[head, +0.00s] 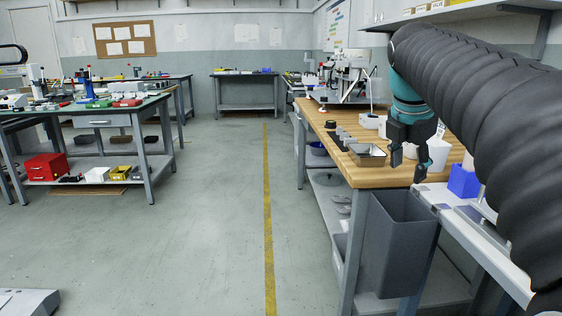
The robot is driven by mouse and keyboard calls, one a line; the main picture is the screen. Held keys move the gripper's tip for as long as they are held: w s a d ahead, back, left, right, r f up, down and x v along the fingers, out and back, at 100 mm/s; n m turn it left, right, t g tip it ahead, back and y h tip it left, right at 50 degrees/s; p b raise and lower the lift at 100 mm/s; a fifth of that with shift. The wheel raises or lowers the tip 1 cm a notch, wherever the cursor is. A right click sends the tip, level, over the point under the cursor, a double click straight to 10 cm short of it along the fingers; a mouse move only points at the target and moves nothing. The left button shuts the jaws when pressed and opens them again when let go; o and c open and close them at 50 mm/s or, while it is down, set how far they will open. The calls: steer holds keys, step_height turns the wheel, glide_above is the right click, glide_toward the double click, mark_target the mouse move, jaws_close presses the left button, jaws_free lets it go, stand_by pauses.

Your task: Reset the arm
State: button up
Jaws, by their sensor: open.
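My gripper (408,167) hangs from my dark, ribbed-sleeved arm at the right of the head view. Its fingers point down, stand apart and hold nothing. I cannot tell the exact height of the fingertips over the bench edge. No screwdriver can be made out clearly in this view.
A metal tray (369,155) lies on the workbench left of my gripper. A grey bin (398,240) hangs at the bench end below. A blue box (464,181) stands to the right. A green-topped table (85,115) stands far left. The floor aisle (215,215) is clear.

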steer(key=s+a+f+m+t+y+p, duration=0.1)
steer(key=s+a+f+m, duration=0.4)
steer(key=s+f+m, duration=0.4)
steer(key=s+a+f+m+t+y+p, duration=0.1)
steer(key=s+a+f+m+p, duration=0.1)
steer(key=s+a+f+m, duration=0.3)
steer(key=s+f+m, duration=0.4)
steer(key=s+m, duration=0.3)
steer(key=m, duration=0.2)
steer(key=shift+a+f+y+p, duration=0.2)
steer(key=shift+y+p, duration=0.1)
steer(key=shift+y, duration=0.1)
